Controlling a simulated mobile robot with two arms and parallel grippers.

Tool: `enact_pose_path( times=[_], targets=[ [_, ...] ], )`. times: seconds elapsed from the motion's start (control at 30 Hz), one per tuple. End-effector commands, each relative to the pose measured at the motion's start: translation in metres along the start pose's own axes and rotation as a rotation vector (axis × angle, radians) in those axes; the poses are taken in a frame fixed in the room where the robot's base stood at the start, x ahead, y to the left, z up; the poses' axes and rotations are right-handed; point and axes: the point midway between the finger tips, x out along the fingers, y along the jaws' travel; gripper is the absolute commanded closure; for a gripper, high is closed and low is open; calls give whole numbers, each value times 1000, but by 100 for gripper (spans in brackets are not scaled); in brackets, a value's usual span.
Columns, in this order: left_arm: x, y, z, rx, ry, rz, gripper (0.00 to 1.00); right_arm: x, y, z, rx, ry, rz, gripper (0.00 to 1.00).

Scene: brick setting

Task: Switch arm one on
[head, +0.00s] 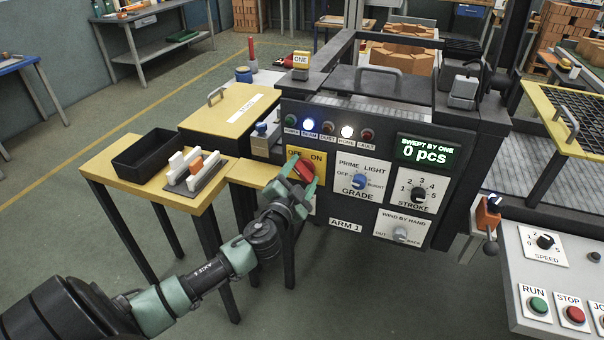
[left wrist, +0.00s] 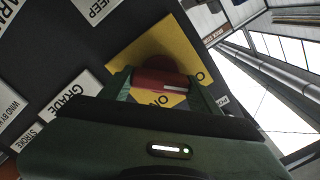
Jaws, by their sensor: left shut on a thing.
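The ARM 1 panel (head: 335,215) is black and stands at the middle of the head view. Its red rotary switch (head: 303,168) sits on a yellow plate (head: 319,158) marked OFF and ON. My left gripper (head: 304,178) is at this switch, with its green fingers on either side of the red handle. In the left wrist view the red handle (left wrist: 158,82) lies between the two fingers, in front of the yellow plate (left wrist: 190,45). The gripper is shut on the handle. The fingers partly hide the switch. My right gripper is not in view.
Above the switch is a lamp row, with blue (head: 309,124) and white (head: 347,131) lit. The GRADE knob (head: 359,181), STROKE knob (head: 418,194) and WIND BY HAND knob (head: 400,233) are to the right. A yellow side table (head: 108,172) with a black tray (head: 150,165) stands left.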

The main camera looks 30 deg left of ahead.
Motion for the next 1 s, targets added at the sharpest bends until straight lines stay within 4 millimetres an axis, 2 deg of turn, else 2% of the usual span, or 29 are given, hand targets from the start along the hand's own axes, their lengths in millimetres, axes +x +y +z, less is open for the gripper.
enact_pose_path(
  times=[0.37,1.0],
  targets=[
    [0,1,0,195,0,1,79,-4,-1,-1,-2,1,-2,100],
    [0,2,0,798,0,2,79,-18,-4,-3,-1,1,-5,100]
  ],
)
